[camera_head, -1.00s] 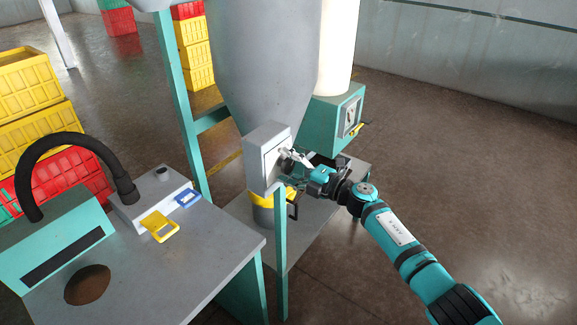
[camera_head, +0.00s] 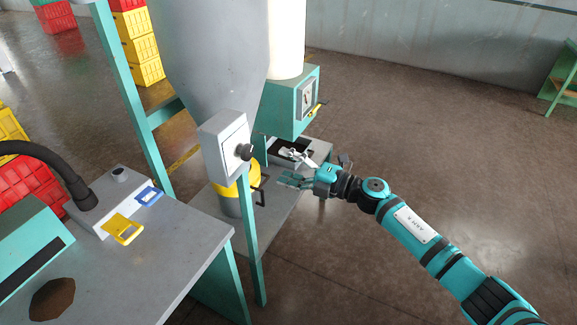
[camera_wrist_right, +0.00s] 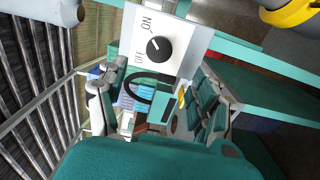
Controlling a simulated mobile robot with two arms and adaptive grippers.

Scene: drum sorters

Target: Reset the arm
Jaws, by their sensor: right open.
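My right gripper (camera_head: 285,167) is open and empty, to the right of the grey switch box (camera_head: 220,140) and apart from its dark knob (camera_head: 244,152). The arm reaches in from the lower right. In the right wrist view the open fingers of the right gripper (camera_wrist_right: 155,97) stand on both sides, with nothing held between them. The white panel with ON and OFF marks and the black knob (camera_wrist_right: 159,49) show ahead, beyond the fingers. My left gripper is not in view.
A grey hopper (camera_head: 208,60) stands behind the switch box. A yellow-topped drum (camera_head: 238,184) sits below it on a grey platform. A grey table (camera_head: 165,265) with yellow and blue frames is at left. A teal box (camera_head: 290,105) stands behind. Open floor (camera_head: 430,130) lies right.

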